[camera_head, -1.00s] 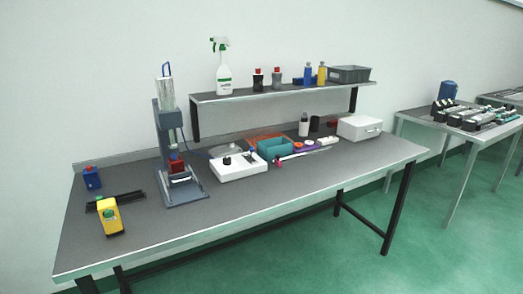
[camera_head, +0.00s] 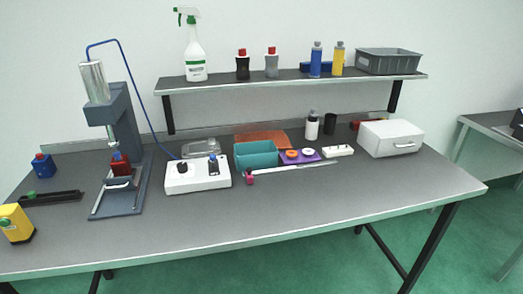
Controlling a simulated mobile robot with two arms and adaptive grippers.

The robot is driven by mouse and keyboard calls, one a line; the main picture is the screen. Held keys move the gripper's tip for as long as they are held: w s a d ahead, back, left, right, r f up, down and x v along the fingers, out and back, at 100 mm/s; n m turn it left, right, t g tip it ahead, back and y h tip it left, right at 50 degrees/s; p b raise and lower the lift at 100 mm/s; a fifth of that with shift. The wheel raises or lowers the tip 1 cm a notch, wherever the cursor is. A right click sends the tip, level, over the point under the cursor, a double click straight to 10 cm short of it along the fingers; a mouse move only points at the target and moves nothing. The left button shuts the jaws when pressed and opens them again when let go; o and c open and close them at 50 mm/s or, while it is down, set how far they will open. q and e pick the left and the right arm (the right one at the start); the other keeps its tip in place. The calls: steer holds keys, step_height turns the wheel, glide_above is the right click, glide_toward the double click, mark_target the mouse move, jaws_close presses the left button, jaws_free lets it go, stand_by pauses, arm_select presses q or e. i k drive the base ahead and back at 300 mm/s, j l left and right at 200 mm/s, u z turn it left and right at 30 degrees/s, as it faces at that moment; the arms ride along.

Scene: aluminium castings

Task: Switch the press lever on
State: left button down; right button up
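A grey press (camera_head: 122,128) stands on the left part of the workbench, with a silver cylinder (camera_head: 96,82) on top. A red block (camera_head: 119,164) sits beneath its ram. A blue hose (camera_head: 138,90) runs from the cylinder down to a white control box (camera_head: 197,185) right of the press. The box has a round black knob (camera_head: 182,168) and a black switch with a small blue-tipped lever (camera_head: 213,160). The lever looks roughly upright; its exact setting is too small to tell. Neither of my grippers is in view.
The workbench (camera_head: 270,212) is clear along its front. A teal bin (camera_head: 256,156) stands right of the box, with a purple tray (camera_head: 312,157) beyond. A yellow device (camera_head: 15,224) is at far left. A shelf (camera_head: 290,84) with bottles overhangs the back.

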mark_target(211, 157)
steer(key=i+l, duration=0.15)
steer(key=l, duration=0.2)
steer(key=i+l, duration=0.1)
steer(key=l, duration=0.2)
steer(key=i+l, duration=0.15)
steer(key=l, duration=0.2)
steer(key=i+l, duration=0.15)
steer(key=l, duration=0.15)
steer(key=k+z, duration=0.05)
